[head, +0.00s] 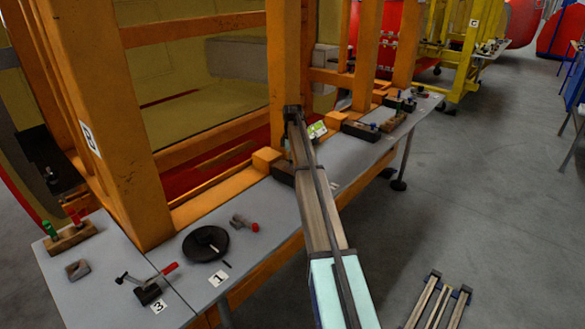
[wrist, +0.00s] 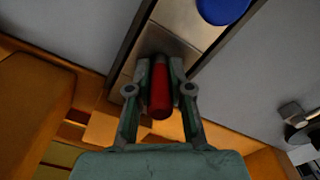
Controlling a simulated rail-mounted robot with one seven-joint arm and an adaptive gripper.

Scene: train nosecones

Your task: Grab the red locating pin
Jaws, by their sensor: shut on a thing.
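The red locating pin (wrist: 160,90) is in the middle of the wrist view, with its rounded red end toward the camera. My gripper (wrist: 160,78) has one finger on each side of the pin and is shut on it. The pin's far end is dark and meets a dark-edged, light-topped holder (wrist: 128,72); I cannot tell whether it is still seated there. A round blue top (wrist: 221,9) shows farther along this holder. In the head view my arm covers the middle of the bench, and the gripped pin cannot be made out.
The grey bench (head: 270,205) runs beside orange frame posts (head: 105,120). Another wooden holder (head: 72,238) with green and red pins stands at the left. A black disc (head: 205,243) and a red-handled clamp (head: 150,288) lie on the bench. Open floor (head: 470,190) is at the right.

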